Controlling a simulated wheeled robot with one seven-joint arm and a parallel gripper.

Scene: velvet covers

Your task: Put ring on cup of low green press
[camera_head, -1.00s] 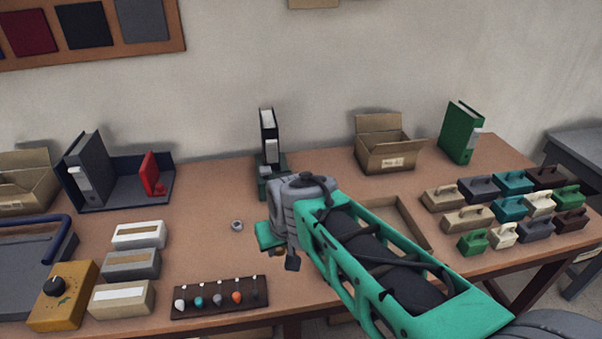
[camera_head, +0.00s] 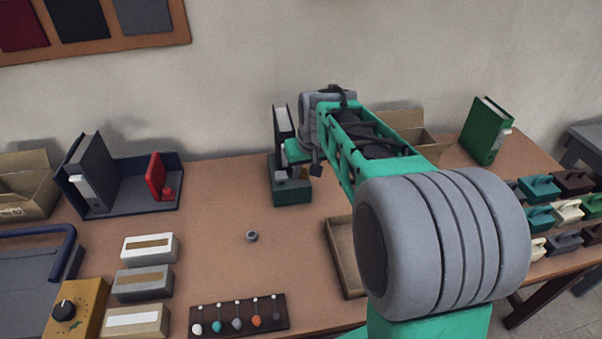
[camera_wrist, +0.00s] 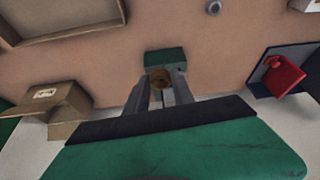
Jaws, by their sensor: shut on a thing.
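The low green press (camera_head: 291,194) stands at the back middle of the table. Its green base also shows in the wrist view (camera_wrist: 165,56). My gripper (camera_wrist: 162,76) is over the press and shut on a small brass-coloured ring (camera_wrist: 160,83). In the head view the ring (camera_head: 304,173) shows as a brown spot just above the green base. The press's cup is hidden by the ring and fingers, and I cannot tell whether the ring touches it.
A small grey metal piece (camera_head: 251,236) lies on bare table in front of the press. A shallow wooden tray (camera_head: 342,262) and an open carton (camera_head: 420,125) are to the right. A red object (camera_head: 158,177) stands at left.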

